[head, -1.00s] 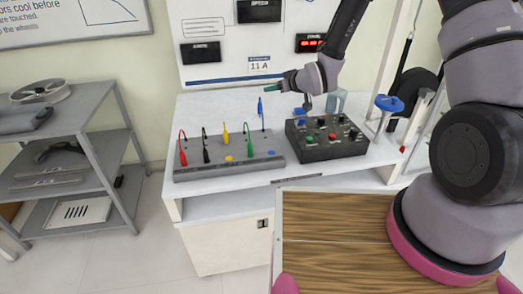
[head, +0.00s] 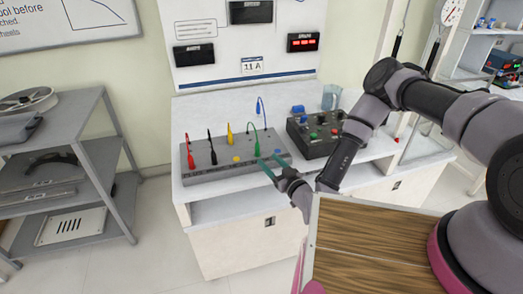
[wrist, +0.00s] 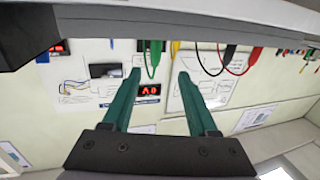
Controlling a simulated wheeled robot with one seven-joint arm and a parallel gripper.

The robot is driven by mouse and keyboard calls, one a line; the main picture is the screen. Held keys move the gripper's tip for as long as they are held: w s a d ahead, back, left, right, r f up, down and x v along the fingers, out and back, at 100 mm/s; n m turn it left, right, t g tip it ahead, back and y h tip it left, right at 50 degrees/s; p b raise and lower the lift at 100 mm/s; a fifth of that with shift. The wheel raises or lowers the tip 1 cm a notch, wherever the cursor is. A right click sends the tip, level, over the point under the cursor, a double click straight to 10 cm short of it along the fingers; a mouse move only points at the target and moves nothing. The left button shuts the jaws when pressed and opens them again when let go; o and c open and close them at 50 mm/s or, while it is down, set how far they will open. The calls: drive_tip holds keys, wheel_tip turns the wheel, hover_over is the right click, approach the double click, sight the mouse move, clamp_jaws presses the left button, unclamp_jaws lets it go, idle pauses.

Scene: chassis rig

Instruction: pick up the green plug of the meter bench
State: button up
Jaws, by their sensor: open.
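The green plug (head: 257,148) stands upright on the sloped grey meter bench (head: 215,172), with a thin green lead looping from it. In the wrist view the green plug (wrist: 151,68) hangs upside down, between the lines of my two fingers and nearer the left one. My gripper (head: 271,160) is open and empty, its teal fingers just in front of and to the right of the plug. It also shows in the wrist view (wrist: 158,76). Whether a finger touches the plug I cannot tell.
A dark control box (head: 318,135) sits to the right. A grey shelf rack (head: 75,160) stands at the left.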

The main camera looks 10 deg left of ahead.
sight(257, 145)
drive_tip(key=x, duration=0.4)
drive_tip(key=shift+w+a+r, duration=0.1)
drive_tip(key=shift+w+a, duration=0.05)
drive_tip(key=shift+w, duration=0.15)
drive_tip(key=shift+w+d+r+x, duration=0.1)
drive_tip(key=shift+x, duration=0.75)
drive_tip(key=shift+w+d+r+x, duration=0.1)
drive_tip(key=shift+r+x, duration=0.05)
drive_tip(key=shift+x, duration=0.75)
drive_tip(key=shift+w+d+r+x, duration=0.1)
drive_tip(key=shift+x, duration=0.75)
clamp_jaws()
